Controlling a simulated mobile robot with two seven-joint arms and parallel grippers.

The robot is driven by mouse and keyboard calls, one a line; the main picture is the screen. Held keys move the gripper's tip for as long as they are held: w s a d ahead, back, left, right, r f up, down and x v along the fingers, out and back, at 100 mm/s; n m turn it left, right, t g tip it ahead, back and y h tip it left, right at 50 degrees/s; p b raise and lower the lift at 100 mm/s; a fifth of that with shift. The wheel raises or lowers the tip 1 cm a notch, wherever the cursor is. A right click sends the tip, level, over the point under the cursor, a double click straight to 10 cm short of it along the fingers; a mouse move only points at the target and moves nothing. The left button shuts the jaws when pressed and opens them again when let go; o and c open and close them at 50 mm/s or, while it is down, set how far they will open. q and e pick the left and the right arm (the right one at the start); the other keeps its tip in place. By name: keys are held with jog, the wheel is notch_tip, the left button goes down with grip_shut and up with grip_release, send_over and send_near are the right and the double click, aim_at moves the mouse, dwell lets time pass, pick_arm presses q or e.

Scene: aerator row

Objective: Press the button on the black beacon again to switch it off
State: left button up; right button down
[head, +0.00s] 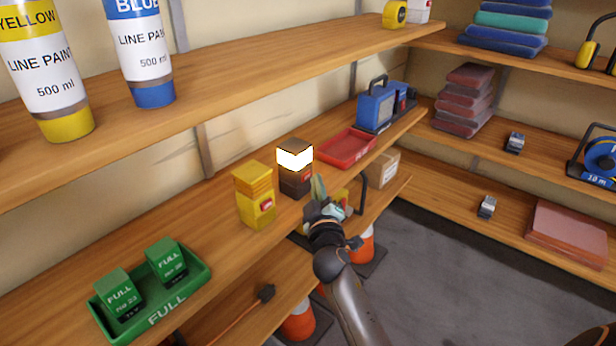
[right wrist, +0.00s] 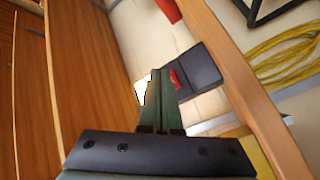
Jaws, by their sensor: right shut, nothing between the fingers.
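The black beacon (head: 295,182) stands upright on the middle shelf, and its band glows bright white. Its red button (head: 307,178) is on the side facing the aisle. My right gripper (head: 318,186) is shut and empty, with its tips just in front of the beacon, on the button side. In the right wrist view the shut fingers (right wrist: 161,75) point at the beacon (right wrist: 200,72), with the red button (right wrist: 174,79) just right of the tips. The fingers hide part of the beacon; I cannot tell whether they touch it. My left gripper is not in view.
A yellow beacon (head: 254,196) stands left of the black one. A red tray (head: 346,149) lies beyond it, and a green tray (head: 196,288) with two green boxes sits nearer. The upper shelf (head: 240,75) overhangs behind. The shelf between green tray and yellow beacon is clear.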

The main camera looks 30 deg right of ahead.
jog(key=shift+w+a, duration=0.1)
jog(key=shift+w, duration=0.1)
jog(key=shift+w+a+b, duration=0.1)
jog(key=shift+w+b, duration=0.15)
jog(key=shift+b, duration=0.05)
dwell(0.7)
jog(key=shift+s, duration=0.45)
jog(key=shift+d, duration=0.2)
jog(key=s, duration=0.1)
jog(key=s+d+p, duration=0.1)
jog(key=s, duration=0.1)
jog(key=s+d+p, duration=0.1)
jog(key=s, duration=0.1)
jog(key=shift+s+d, duration=0.15)
jog(key=shift+s, duration=0.1)
